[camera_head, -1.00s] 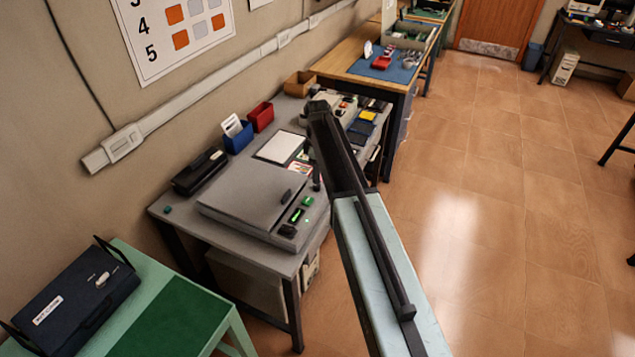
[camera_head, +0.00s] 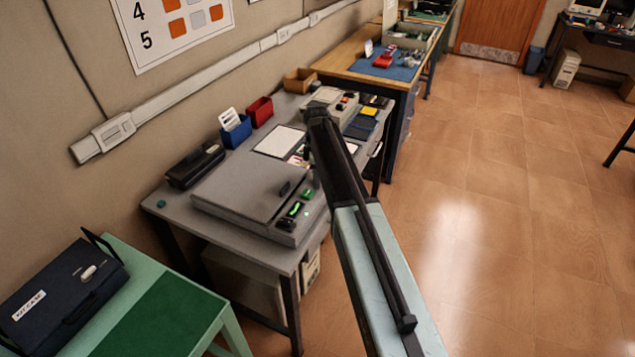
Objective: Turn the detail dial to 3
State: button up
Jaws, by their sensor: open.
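A grey flatbed machine with a closed lid (camera_head: 240,188) sits on the grey desk. Its front right strip carries a dark round knob (camera_head: 285,225), a lit green display (camera_head: 294,209) and a green button (camera_head: 308,192). I cannot read labels, so I cannot tell whether the knob is the detail dial or what it is set to. My arm rises from the bottom of the view and stands in front of the desk's right part. My gripper cannot be made out; the arm seems to hide it.
A black device (camera_head: 195,165), a blue bin (camera_head: 236,132) and a red bin (camera_head: 260,111) stand along the desk's back. A green table (camera_head: 216,308) with a dark blue case (camera_head: 65,297) is at lower left. The tiled floor (camera_head: 490,220) at right is clear.

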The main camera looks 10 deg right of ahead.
jog(key=shift+r, duration=0.1)
grip_shut()
